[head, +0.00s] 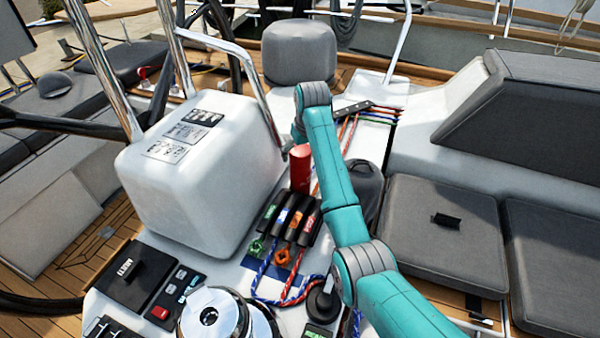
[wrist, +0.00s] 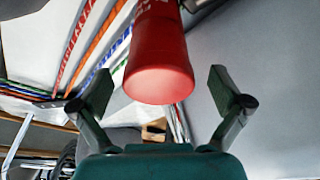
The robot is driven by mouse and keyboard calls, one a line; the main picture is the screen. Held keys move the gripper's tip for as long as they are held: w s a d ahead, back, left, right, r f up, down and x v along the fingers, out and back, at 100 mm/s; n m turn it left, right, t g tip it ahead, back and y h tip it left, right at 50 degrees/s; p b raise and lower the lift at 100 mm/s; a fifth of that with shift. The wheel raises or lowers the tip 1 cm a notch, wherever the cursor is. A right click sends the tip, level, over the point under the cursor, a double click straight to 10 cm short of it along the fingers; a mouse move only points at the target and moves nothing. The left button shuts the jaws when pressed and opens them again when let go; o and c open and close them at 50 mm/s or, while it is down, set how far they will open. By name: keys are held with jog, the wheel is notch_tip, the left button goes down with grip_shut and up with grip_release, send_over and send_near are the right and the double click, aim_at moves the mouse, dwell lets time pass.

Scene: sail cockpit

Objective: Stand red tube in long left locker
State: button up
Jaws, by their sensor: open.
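The red tube (head: 301,168) stands about upright on the white console top, between the white pod and my arm. In the wrist view the red tube (wrist: 160,62) comes in from the top, its round pale-red end facing the camera. My gripper (wrist: 163,92) is open, with one finger on each side of the tube's end and visible gaps to both. In the head view my gripper is mostly hidden behind my teal arm and the pod's steel rail. I cannot pick out the long left locker with certainty.
The white pod (head: 200,165) with a steel rail is close left of the tube. Black rope clutches (head: 290,218) and coloured ropes lie in front. A chrome winch (head: 215,315) is nearer. Grey cushions (head: 440,225) are at right. Wooden deck (head: 75,240) is open at left.

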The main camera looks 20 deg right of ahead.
aim_at(300, 173)
jog(key=shift+w+x, duration=0.1)
jog(key=shift+x, duration=1.2)
jog(key=shift+w+x, duration=0.15)
jog(key=shift+x, duration=1.1)
jog(key=shift+d, duration=0.1)
jog(key=c, duration=1.7)
